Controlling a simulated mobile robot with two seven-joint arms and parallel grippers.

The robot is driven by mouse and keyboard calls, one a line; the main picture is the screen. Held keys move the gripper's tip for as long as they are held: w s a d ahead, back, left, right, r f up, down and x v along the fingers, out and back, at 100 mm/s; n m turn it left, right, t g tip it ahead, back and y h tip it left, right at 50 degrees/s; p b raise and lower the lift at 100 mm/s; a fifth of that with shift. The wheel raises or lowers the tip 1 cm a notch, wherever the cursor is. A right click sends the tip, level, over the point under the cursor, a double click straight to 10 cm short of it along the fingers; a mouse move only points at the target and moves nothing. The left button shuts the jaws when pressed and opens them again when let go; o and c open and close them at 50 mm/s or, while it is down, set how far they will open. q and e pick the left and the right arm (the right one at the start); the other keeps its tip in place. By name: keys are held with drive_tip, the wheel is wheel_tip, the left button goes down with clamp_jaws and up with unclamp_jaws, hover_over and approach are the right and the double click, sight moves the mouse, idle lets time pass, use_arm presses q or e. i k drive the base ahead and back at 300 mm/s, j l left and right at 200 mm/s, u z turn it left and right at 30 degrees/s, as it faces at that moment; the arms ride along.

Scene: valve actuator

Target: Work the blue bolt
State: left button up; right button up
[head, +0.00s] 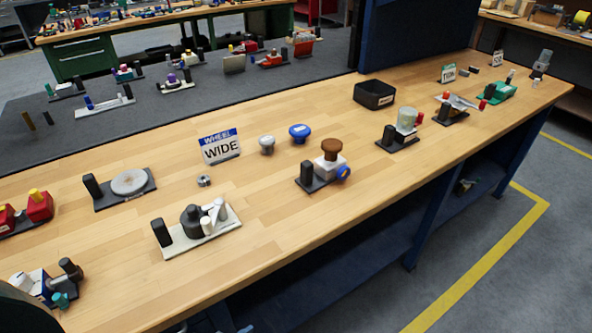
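Several blue parts show, and I cannot tell which one is the bolt. A loose blue mushroom knob (300,132) stands at mid-bench. A blue round knob (344,173) is on the side of a white block with a brown cap. A blue post (88,103) is on a light plate on the grey surface behind. Neither gripper is clearly in view.
An empty black bin (374,94) is farther right. The front edge strip is mostly clear.

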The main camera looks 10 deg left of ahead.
sight(343, 173)
drive_tip(key=i+l+u, duration=0.1)
drive_tip(key=u, duration=0.4)
drive_tip(key=l+u, duration=0.15)
drive_tip(key=u, duration=0.3)
drive_tip(key=i+l+u, duration=0.1)
drive_tip(key=u, duration=0.4)
drive_tip(key=l+u, duration=0.4)
drive_tip(key=l, duration=0.15)
drive_tip(key=k+l+u, duration=0.1)
drive_tip(key=l+u, duration=0.3)
drive_tip(key=k+l+u, duration=0.15)
drive_tip(key=l, duration=0.2)
drive_tip(key=l+u, duration=0.15)
drive_tip(key=l, duration=0.25)
drive_tip(key=k+l+u, duration=0.15)
drive_tip(key=l, duration=0.2)
drive_tip(key=k+l, duration=0.15)
drive_tip(key=l, duration=0.2)
drive_tip(key=k+l, duration=0.15)
drive_tip(key=l, duration=0.15)
drive_tip(key=k+l+u, duration=0.1)
drive_tip(key=l, duration=0.25)
drive_tip(key=k, duration=0.05)
